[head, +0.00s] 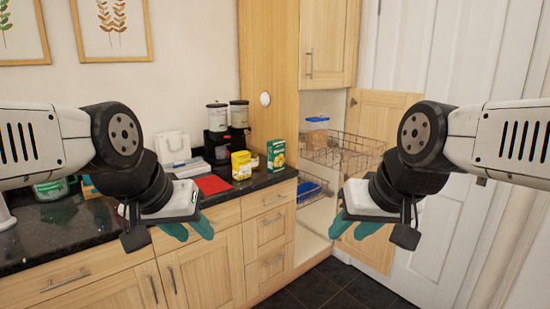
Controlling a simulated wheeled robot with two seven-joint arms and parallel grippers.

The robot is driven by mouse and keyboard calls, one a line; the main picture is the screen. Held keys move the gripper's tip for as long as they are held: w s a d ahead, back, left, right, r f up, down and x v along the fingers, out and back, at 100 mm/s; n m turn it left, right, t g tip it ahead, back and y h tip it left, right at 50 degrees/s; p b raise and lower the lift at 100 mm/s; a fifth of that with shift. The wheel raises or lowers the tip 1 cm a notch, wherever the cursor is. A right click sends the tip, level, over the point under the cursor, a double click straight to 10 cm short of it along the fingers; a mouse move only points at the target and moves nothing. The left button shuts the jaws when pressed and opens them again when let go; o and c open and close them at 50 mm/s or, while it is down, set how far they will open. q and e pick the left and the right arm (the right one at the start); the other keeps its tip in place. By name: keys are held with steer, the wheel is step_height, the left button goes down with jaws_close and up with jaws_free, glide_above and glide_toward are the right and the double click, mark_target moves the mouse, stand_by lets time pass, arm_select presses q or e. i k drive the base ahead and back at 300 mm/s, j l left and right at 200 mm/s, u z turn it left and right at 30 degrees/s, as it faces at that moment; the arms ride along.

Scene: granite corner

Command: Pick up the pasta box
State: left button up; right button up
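Neither gripper touches a box.
A red item (213,184) lies on the dark granite counter (70,222). A coffee machine with two canisters (228,118) stands behind the boxes. A tall cupboard on the right is open, with wire baskets (340,150) pulled out. Floor (335,290) shows below it.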

mark_target(276, 149)
steer(key=u, duration=0.35)
steer(key=i+l+u, duration=0.7)
steer(key=l, duration=0.15)
steer(key=i+l, duration=0.2)
steer(key=l, duration=0.15)
steer(key=i+l, duration=0.2)
steer(key=l, duration=0.2)
steer(key=i+l+u, duration=0.1)
steer(key=l, duration=0.25)
steer(key=i+l, duration=0.25)
steer(key=l, duration=0.15)
steer(key=i+l, duration=0.2)
steer(key=l, duration=0.15)
steer(key=u, duration=0.05)
